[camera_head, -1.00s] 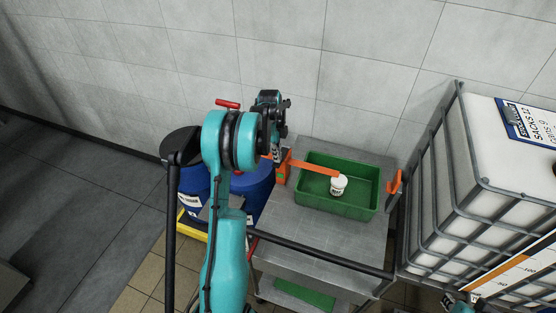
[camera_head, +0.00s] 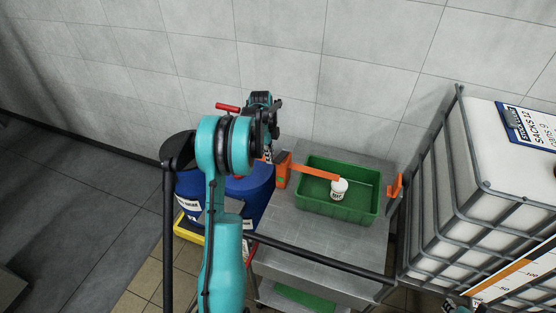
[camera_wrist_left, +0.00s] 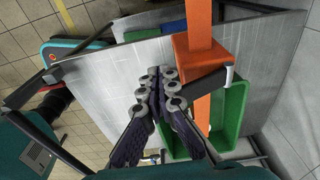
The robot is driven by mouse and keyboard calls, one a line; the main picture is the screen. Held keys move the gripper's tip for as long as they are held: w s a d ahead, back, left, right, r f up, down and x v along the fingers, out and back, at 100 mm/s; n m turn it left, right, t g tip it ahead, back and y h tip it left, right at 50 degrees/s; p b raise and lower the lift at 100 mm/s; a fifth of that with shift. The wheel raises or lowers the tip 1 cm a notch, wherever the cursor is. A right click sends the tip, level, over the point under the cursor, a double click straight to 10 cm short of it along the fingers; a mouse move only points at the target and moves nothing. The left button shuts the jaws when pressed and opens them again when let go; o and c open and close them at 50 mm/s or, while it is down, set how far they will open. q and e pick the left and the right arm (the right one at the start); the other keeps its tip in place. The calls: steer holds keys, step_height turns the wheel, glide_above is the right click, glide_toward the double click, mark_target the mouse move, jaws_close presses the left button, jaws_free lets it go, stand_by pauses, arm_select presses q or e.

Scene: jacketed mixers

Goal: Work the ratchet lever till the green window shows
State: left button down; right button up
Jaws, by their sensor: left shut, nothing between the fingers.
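An orange clamp-like fixture (camera_head: 283,170) stands at the left edge of a grey cart, with an orange bar reaching over a green tray (camera_head: 342,213). In the left wrist view, the orange fixture (camera_wrist_left: 197,52) has a short black bar (camera_wrist_left: 205,88) sticking out sideways, possibly the ratchet lever. My left gripper (camera_wrist_left: 160,76) is shut and empty, its fingertips beside the near end of that bar; I cannot tell whether they touch. I cannot make out a green window.
A white tub (camera_head: 339,189) stands in the green tray. Another orange piece (camera_head: 395,186) is at the cart's right side. A blue drum (camera_head: 252,192) stands left of the cart, and a caged white tank (camera_head: 500,180) stands close on the right. The tiled wall is behind.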

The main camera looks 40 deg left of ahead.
arm_select(q)
steer(key=shift+r, duration=0.1)
step_height(320, 180, up, 12)
steer(key=a, duration=0.1)
steer(key=shift+s, duration=0.2)
stand_by(1.2)
steer(key=s+d+r+n+t+y+b, duration=0.1)
steer(key=s+d+n+b, duration=0.2)
steer(key=d, duration=0.7)
steer(key=s+d+r+n+t+y+b, duration=0.1)
steer(key=s+d+n+t+b, duration=0.2)
steer(key=d, duration=0.7)
steer(key=s+d+f+n+t+b, duration=0.1)
steer(key=s+d+f+n, duration=0.1)
steer(key=s+d+f, duration=0.1)
steer(key=s+d+f+n+b, duration=0.2)
steer(key=s+d+f+n, duration=0.1)
steer(key=s+d+f, duration=0.1)
steer(key=s+d+f+n+t+b, duration=0.1)
steer(key=s+d+f+n+b, duration=0.1)
steer(key=s+d, duration=0.4)
steer(key=shift+s+f+n+t+h, duration=0.2)
steer(key=shift+s+f+n, duration=0.15)
steer(key=shift+f, duration=0.25)
steer(key=shift+s+f+n+t+h, duration=0.1)
steer(key=shift+s+f+n+h, duration=0.2)
steer(key=shift+f, duration=0.25)
steer(key=shift+w, duration=0.1)
